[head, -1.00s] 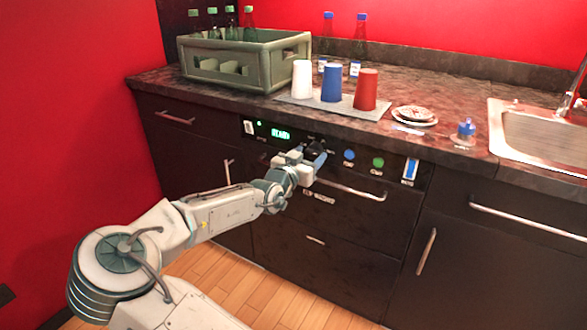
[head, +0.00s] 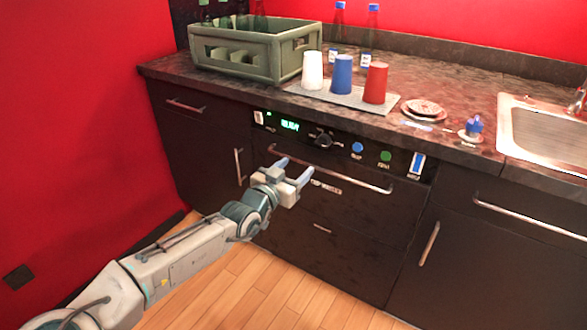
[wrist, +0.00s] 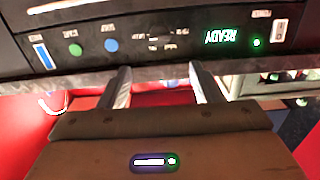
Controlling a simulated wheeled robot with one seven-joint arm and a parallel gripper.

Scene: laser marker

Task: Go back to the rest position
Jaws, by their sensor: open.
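My gripper (head: 293,173) is open and empty in front of the dark appliance front, below its control panel (head: 335,145). In the wrist view my two fingers (wrist: 160,86) are spread apart with nothing between them. A black knob (head: 323,140), a blue button (head: 357,148) and a green button (head: 385,156) are also on the panel. My gripper appears clear of the knob.
A handle bar (head: 340,170) runs across the appliance. The counter above bears a green bottle crate (head: 260,50), white (head: 312,70), blue (head: 342,74) and red (head: 376,83) cups, stacked plates (head: 423,110) and a sink (head: 545,125). Wooden floor (head: 255,290) is open in front.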

